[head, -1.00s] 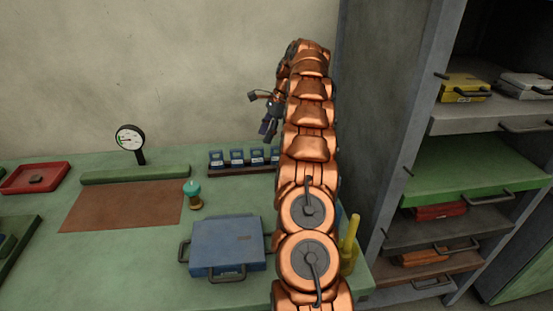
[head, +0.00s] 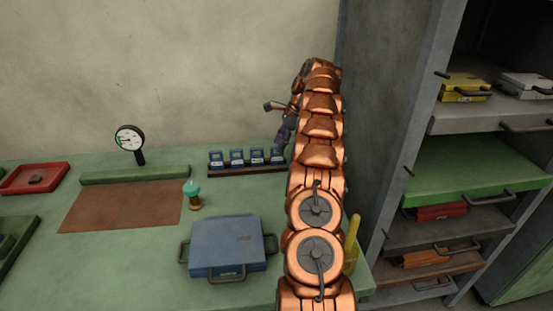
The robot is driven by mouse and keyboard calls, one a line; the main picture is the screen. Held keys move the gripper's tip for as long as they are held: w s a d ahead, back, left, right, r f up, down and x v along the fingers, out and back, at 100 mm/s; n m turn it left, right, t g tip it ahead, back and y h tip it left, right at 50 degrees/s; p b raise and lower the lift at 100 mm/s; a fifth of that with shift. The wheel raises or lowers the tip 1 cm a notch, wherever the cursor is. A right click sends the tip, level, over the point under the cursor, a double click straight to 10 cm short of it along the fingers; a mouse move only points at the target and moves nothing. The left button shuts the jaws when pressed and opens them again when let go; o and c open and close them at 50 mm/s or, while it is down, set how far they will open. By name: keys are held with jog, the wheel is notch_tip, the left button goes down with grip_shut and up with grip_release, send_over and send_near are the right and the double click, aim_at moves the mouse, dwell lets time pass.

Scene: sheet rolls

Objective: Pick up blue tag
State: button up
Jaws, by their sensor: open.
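Several blue tags (head: 237,157) with pale labels stand in a row on a dark rack (head: 247,170) at the back of the green table. The rightmost tag (head: 277,155) is close to my arm. My gripper (head: 279,141) is open, dark and small in the picture, just above the right end of the row. It appears apart from the tags, though its exact distance is hard to judge. My copper arm partly hides it.
A blue case (head: 227,247) with handles lies in front of the rack. A teal-topped object (head: 192,193), a dial gauge (head: 130,139) and a red tray (head: 35,178) are to the left. A yellow object (head: 352,240) and a grey shelf unit (head: 388,130) stand right of my arm.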

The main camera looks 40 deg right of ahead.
aim_at(277, 157)
jog(key=shift+p+x, duration=0.6)
jog(key=shift+x, duration=2)
jog(key=shift+w, duration=0.2)
grip_shut()
